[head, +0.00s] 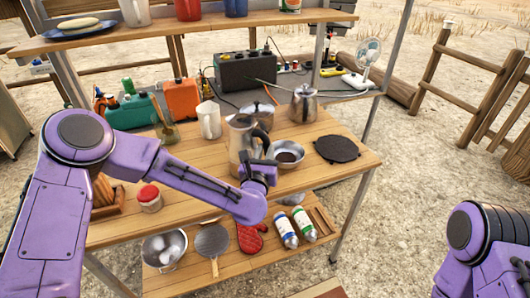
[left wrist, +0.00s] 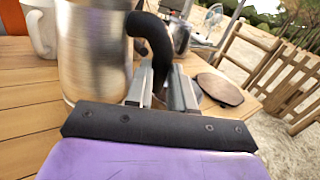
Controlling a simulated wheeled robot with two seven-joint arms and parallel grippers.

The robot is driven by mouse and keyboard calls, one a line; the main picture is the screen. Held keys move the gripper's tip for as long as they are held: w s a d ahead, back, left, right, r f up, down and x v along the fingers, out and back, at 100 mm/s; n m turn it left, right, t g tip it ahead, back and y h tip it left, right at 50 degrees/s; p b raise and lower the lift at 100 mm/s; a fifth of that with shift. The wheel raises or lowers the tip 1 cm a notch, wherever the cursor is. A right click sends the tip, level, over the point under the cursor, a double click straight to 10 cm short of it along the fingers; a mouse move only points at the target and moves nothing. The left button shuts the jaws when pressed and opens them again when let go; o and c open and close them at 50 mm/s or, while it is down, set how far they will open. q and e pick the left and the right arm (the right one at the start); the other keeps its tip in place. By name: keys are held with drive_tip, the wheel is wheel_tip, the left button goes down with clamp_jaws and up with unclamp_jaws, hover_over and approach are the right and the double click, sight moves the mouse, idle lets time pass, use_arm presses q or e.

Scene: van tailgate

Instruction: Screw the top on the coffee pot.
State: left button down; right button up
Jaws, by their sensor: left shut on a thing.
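A tall brushed-metal coffee pot part (head: 240,136) with a curved black handle (left wrist: 152,36) is at the middle of the table's front half. It fills the upper left of the left wrist view (left wrist: 92,50). My left gripper (head: 258,168) is at its right side, shut on the black handle, with a finger on each side of it in the left wrist view (left wrist: 163,88). The part looks upright; I cannot tell whether its bottom touches the table. A round metal vessel (head: 299,157) with dark contents is just right of it. My right gripper is out of view.
A black round plate (head: 337,149) lies at the right. A kettle (head: 304,104), a lidded metal pot (head: 258,112) and a pale mug (head: 209,120) stand behind. A red-lidded jar (head: 149,198) is at the left front. A shelf (head: 170,36) crosses above the back.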

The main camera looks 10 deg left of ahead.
use_arm(q)
drive_tip(key=shift+s+f, duration=0.1)
drive_tip(key=shift+f, duration=0.3)
drive_tip(key=c, duration=1.1)
unclamp_jaws()
drive_tip(key=shift+c, duration=0.2)
drive_tip(key=shift+o, duration=1.2)
drive_tip(key=shift+w+a, duration=0.1)
drive_tip(key=shift+w, duration=0.1)
drive_tip(key=shift+r, duration=0.15)
drive_tip(key=shift+s, duration=0.1)
drive_tip(key=shift+s, duration=0.3)
drive_tip(key=s+b, duration=0.3)
drive_tip(key=s, duration=0.7)
drive_tip(key=shift+d, duration=0.25)
